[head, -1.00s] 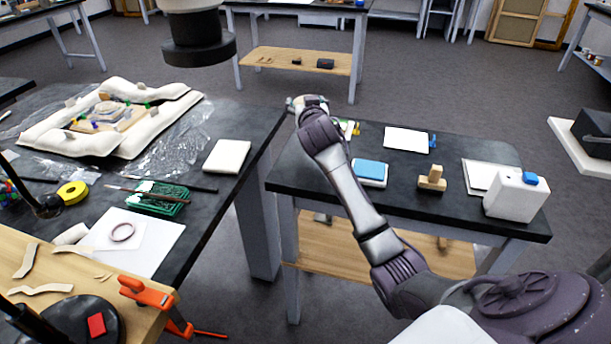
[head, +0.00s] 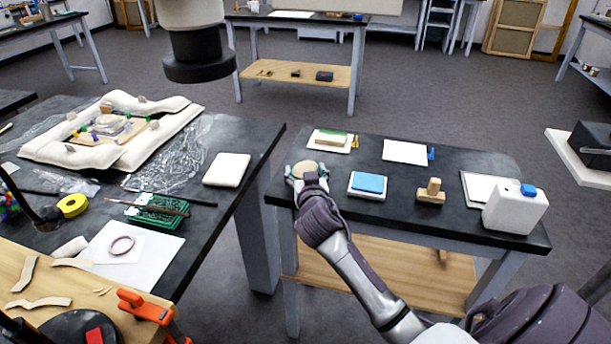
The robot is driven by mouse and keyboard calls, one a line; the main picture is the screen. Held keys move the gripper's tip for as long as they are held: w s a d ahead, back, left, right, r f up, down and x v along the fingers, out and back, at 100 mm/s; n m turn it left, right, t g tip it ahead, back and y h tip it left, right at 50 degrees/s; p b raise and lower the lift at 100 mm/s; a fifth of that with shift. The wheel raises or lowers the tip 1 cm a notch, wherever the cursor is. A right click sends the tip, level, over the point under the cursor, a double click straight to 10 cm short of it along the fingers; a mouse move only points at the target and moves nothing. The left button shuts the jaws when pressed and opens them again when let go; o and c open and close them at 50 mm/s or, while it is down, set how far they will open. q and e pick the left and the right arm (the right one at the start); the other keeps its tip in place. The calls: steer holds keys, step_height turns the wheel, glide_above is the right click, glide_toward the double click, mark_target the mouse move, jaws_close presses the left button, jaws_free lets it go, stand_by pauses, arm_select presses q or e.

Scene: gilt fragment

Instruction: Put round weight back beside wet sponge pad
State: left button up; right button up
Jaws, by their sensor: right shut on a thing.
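The round weight (head: 304,169) is a pale tan disc. My right gripper (head: 307,174) is shut on it, at the left end of the right-hand dark table. The fingers partly hide the disc, and I cannot tell whether it touches the tabletop. The wet sponge pad (head: 369,183) is blue and lies on a white tray (head: 360,194), just right of the gripper and apart from it. My left gripper is not in view.
Behind the gripper lies a white board with a green-topped block (head: 330,138). A white sheet (head: 405,152), a wooden block with a knob (head: 431,192) and a white jug (head: 516,208) stand farther right. A gap separates this table from the left one.

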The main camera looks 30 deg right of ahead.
steer(key=shift+f, duration=0.5)
steer(key=o, duration=1.4)
steer(key=shift+o, duration=0.2)
steer(key=shift+s+a, duration=0.1)
steer(key=v, duration=1.1)
steer(key=shift+s+b, duration=0.3)
steer(key=shift+s, duration=0.05)
steer(key=shift+a, duration=0.15)
